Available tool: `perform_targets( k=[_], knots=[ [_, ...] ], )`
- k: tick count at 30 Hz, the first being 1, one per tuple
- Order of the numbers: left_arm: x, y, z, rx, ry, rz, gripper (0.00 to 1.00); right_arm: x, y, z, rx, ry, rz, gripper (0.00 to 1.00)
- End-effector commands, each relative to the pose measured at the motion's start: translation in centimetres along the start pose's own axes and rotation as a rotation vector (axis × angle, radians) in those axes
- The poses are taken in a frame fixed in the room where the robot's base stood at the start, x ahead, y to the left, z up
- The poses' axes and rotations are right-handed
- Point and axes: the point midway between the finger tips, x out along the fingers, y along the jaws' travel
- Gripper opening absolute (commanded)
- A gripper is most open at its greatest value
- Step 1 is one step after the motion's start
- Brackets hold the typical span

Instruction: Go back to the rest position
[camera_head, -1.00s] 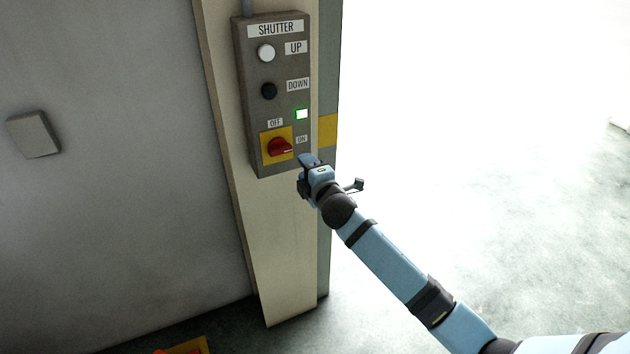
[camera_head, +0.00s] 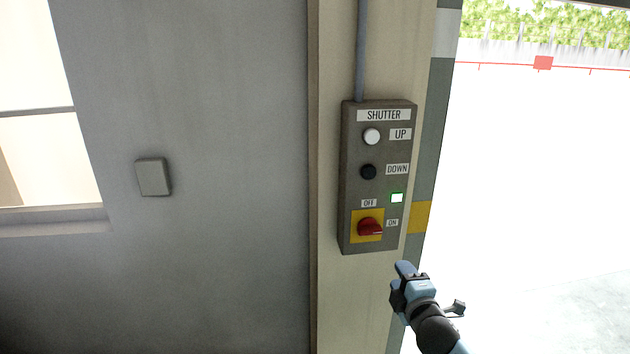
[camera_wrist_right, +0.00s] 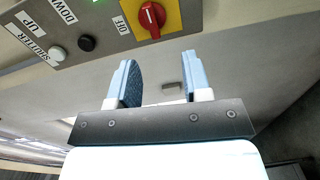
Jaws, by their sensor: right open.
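My right gripper (camera_head: 402,278) is just below the lower right corner of the shutter control box (camera_head: 348,190) in the head view, apart from it. In the right wrist view its two blue fingers (camera_wrist_right: 160,85) are spread with nothing between them. The box has a white UP button (camera_head: 371,136), a black DOWN button (camera_head: 369,171) and a red rotary switch (camera_head: 369,228) on a yellow plate. The switch handle points toward the ON label, and a small green-edged light (camera_head: 397,198) is lit. My left gripper is not in view.
The box is mounted on a beige post (camera_head: 330,300) beside a grey wall (camera_head: 230,100). A small grey wall box (camera_head: 153,177) and a window (camera_head: 45,120) are to the left. A bright open doorway (camera_head: 530,180) with clear floor lies to the right.

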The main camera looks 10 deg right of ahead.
Motion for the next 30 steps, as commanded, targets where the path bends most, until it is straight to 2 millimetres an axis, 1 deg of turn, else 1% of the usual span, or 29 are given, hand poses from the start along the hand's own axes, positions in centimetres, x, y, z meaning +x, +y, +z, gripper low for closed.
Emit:
perform_targets(
  k=[1, 2, 3, 5, 6, 8, 9, 11, 12, 14, 15, 18, 21, 23, 25, 30],
  knots=[
    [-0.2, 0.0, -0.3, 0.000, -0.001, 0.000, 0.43, -1.2, -1.7, -0.4, 0.059, 0.007, -0.039, 0.45],
    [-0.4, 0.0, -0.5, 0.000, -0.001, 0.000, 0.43, -2.1, -2.8, -0.6, 0.106, 0.010, -0.063, 0.45],
    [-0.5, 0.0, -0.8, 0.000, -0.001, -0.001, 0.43, -3.5, -4.6, -0.9, 0.182, 0.014, -0.103, 0.45],
    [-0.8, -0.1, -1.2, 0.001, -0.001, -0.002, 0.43, -6.2, -7.5, -1.6, 0.317, 0.014, -0.170, 0.45],
    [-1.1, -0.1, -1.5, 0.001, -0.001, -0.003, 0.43, -8.2, -9.4, -2.0, 0.415, 0.009, -0.218, 0.45],
    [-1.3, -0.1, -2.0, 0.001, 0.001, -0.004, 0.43, -11.4, -12.1, -2.7, 0.566, -0.007, -0.287, 0.45],
    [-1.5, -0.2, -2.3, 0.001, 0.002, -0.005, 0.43, -13.7, -13.7, -3.1, 0.665, -0.024, -0.331, 0.45],
    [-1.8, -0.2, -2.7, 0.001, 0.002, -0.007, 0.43, -17.0, -15.8, -3.7, 0.813, -0.056, -0.392, 0.45],
    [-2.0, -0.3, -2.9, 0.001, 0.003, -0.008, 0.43, -19.2, -17.0, -4.1, 0.905, -0.082, -0.430, 0.45],
    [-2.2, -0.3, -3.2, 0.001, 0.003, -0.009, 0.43, -22.2, -18.5, -4.6, 1.032, -0.123, -0.478, 0.45],
    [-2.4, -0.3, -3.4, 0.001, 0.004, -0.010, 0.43, -24.1, -19.2, -4.9, 1.109, -0.151, -0.504, 0.45],
    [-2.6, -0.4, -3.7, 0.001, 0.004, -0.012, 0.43, -27.8, -20.6, -5.4, 1.258, -0.214, -0.552, 0.45],
    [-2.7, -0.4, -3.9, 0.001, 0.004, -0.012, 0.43, -29.9, -21.3, -5.7, 1.350, -0.256, -0.576, 0.45],
    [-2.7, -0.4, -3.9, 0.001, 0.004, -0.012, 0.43, -30.6, -21.5, -5.8, 1.378, -0.270, -0.582, 0.45],
    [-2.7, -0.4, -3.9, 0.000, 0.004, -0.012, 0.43, -30.9, -21.6, -5.8, 1.393, -0.276, -0.585, 0.45],
    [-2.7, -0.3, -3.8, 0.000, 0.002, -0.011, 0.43, -30.9, -21.6, -5.8, 1.393, -0.276, -0.585, 0.45]
  ],
)
